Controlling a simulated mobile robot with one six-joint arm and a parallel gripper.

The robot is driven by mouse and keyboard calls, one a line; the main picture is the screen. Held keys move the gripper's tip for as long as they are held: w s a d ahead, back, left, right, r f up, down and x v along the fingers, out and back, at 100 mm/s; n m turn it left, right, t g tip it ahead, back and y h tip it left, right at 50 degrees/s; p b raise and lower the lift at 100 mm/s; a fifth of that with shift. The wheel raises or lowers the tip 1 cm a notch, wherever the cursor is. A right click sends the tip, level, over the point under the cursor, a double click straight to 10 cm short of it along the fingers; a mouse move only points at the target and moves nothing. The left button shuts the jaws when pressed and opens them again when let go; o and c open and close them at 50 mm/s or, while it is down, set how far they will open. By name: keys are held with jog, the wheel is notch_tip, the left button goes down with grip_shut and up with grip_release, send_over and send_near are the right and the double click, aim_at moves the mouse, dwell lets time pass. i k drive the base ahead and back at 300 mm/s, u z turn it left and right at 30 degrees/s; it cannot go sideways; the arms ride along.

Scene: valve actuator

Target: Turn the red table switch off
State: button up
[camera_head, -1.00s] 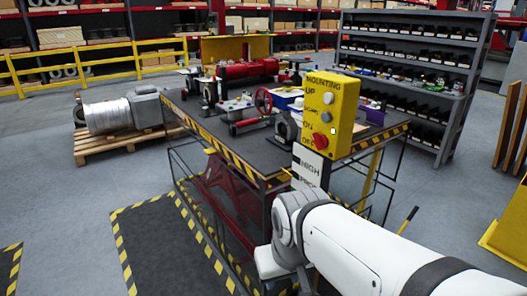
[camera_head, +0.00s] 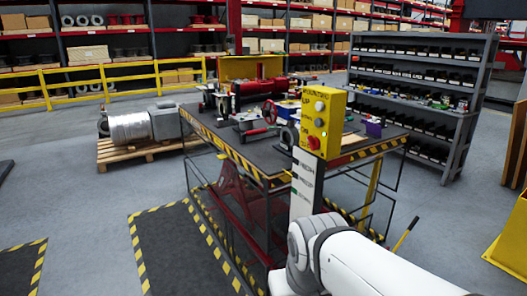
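My gripper's fingers are not visible, and nothing of mine covers the red switch.
The work table (camera_head: 240,150) has striped edges and carries a red-handled valve wheel (camera_head: 271,112) and other parts. A striped floor mat (camera_head: 165,240) lies in front of it. A grey shelf (camera_head: 425,65) stands behind on the right.

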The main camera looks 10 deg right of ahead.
aim_at(314, 143)
jog(key=z, duration=0.15)
jog(key=i, duration=0.95)
jog(key=u, duration=0.2)
jog(key=k, duration=0.9)
jog(key=z, duration=0.2)
jog(key=i, duration=0.9)
jog(key=u, duration=0.05)
